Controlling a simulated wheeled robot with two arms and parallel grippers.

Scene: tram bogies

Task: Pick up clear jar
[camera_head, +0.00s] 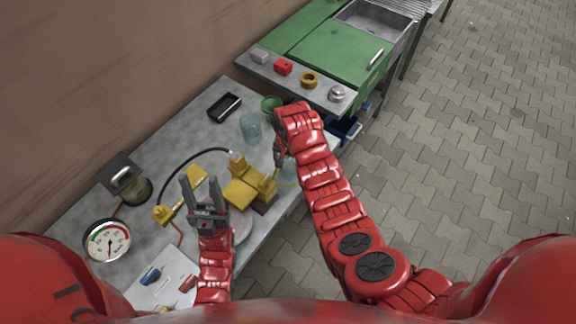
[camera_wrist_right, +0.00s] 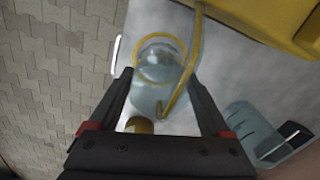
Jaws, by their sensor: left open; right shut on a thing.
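A clear, pale blue jar with a yellow ring (camera_wrist_right: 160,72) stands between the fingers of my right gripper (camera_wrist_right: 160,82) in the right wrist view, and the fingers are shut on it. In the head view my right gripper (camera_head: 280,158) hides most of this jar (camera_head: 289,170), at the bench's right edge. It seems to be at bench level; I cannot tell whether it is lifted. A second clear bluish vessel (camera_head: 251,127) stands on the bench; it also shows in the wrist view (camera_wrist_right: 255,130). My left gripper (camera_head: 202,190) is open and empty above the bench.
A yellow device (camera_head: 248,187) with a black hose is close to the jar. A green cup (camera_head: 270,103), a black tray (camera_head: 224,106), a dial gauge (camera_head: 107,240) and a dark-lidded jar (camera_head: 128,183) are on the grey bench. A green cabinet (camera_head: 330,50) adjoins behind. Paved floor is clear at right.

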